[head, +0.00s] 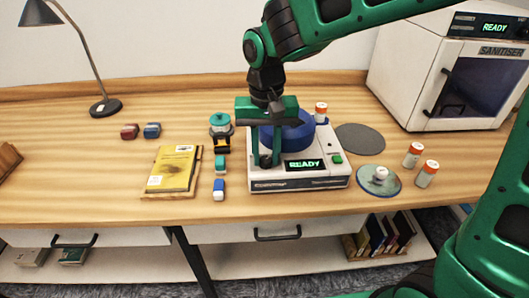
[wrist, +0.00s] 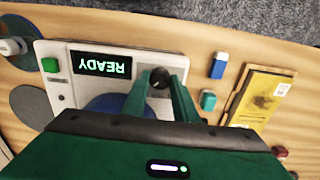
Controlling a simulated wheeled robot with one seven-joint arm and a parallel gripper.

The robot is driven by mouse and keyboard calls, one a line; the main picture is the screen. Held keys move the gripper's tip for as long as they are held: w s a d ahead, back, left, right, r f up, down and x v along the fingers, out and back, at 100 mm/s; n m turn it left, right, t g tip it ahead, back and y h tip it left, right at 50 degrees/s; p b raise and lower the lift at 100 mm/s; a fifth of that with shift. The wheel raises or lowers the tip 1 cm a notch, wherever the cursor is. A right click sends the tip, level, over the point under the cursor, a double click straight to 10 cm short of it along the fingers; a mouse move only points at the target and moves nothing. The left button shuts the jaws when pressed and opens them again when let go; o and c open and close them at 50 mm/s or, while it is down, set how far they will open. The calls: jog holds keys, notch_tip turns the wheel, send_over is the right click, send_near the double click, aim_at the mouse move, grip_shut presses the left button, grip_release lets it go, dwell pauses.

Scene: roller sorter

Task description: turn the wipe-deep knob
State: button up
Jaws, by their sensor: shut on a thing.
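The white roller sorter machine (head: 298,183) stands on the bench with a blue round part (head: 294,137) on top and a lit display reading READY (head: 304,164). It also shows in the wrist view (wrist: 100,48). A small dark knob (wrist: 159,79) sits beside the display; I cannot read a label on it. My gripper (head: 267,161) points down over the machine's front left corner. In the wrist view its two green fingers (wrist: 160,76) stand on either side of the knob, shut on it. In the head view the fingers mostly hide the knob.
A green button (head: 337,159) is right of the display. A yellow book (head: 171,170) and small blocks (head: 219,189) lie left. A white sanitiser (head: 445,80) stands back right.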

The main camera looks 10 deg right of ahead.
aim_at(266, 158)
jog(key=shift+w+r, duration=0.1)
jog(key=shift+w, duration=0.1)
jog(key=o, duration=1.1)
jog(key=shift+c, duration=0.2)
jog(key=shift+s, duration=0.1)
notch_tip(266, 158, up, 11)
jog(key=shift+f, duration=0.2)
